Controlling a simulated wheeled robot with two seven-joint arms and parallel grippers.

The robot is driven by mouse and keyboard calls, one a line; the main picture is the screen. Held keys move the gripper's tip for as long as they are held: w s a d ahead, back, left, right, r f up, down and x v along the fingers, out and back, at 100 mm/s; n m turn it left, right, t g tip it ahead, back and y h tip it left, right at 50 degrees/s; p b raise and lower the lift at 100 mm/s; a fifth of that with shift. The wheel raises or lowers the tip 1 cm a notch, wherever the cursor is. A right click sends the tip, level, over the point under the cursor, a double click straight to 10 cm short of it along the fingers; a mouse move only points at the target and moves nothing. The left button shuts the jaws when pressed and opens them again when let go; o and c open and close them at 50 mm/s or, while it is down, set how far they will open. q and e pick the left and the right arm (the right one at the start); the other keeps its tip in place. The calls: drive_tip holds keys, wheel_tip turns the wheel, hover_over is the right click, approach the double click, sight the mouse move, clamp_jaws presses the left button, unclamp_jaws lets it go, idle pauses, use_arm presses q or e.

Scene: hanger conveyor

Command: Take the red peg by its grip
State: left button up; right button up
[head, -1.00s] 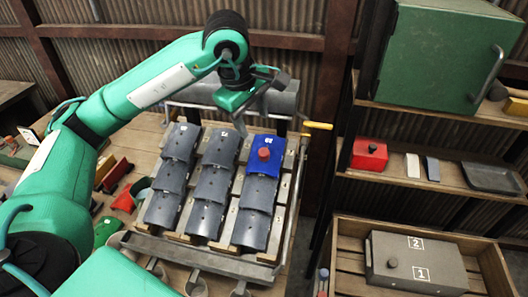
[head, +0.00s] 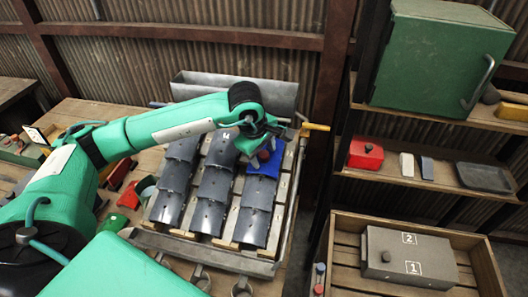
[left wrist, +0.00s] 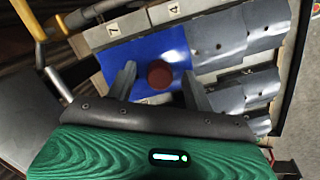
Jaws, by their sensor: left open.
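The red peg (left wrist: 160,74) is a dark red round knob standing on the blue plate (left wrist: 140,52) in the left wrist view. In the head view the blue plate (head: 262,187) is in the top right of the rack of grey curved plates, and the peg is largely hidden by my gripper. My left gripper (head: 262,150) is over the blue plate. In the left wrist view its open fingers (left wrist: 158,76) show on either side of the peg, with gaps visible. I cannot tell how far down the peg they reach. My right gripper is not in view.
Grey plates (head: 208,217) fill the sloping rack around the blue one. A metal trough (head: 230,90) stands behind the rack, and a yellow handle (head: 316,127) sticks out at its right. Shelves with a green cabinet (head: 435,55) and a grey box (head: 408,258) stand at right.

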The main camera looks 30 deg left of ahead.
sight(263, 154)
use_arm(q)
drive_tip(key=c, duration=1)
drive_tip(key=shift+r, duration=0.15)
drive_tip(key=shift+r, duration=0.25)
wheel_tip(263, 154, up, 19)
drive_tip(key=b, duration=0.5)
drive_tip(key=shift+r, duration=0.1)
